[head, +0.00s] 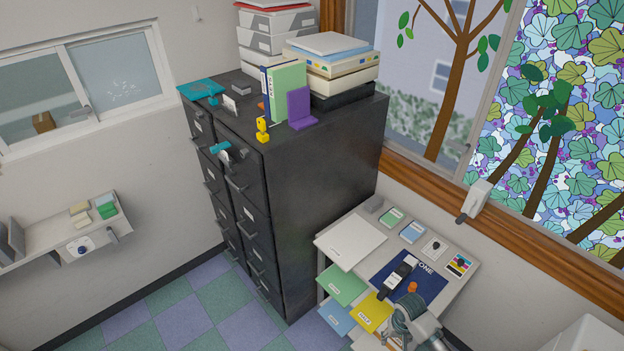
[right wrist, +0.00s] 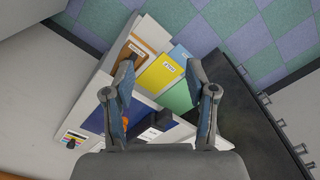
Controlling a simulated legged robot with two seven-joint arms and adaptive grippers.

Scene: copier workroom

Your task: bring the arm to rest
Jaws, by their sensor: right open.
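My right gripper (head: 408,312) is at the lower right of the head view, above the front part of a small white table (head: 345,240). In the right wrist view the two fingers of this gripper (right wrist: 162,68) are spread apart with nothing between them. Below them are the table's papers and a black handheld device (head: 396,278), which lies on a dark blue mat (head: 428,285). My left gripper is not in view.
A tall dark filing cabinet (head: 315,190) stands left of the table, with binders and boxes on top. The checkered floor (head: 185,305) at lower left is clear.

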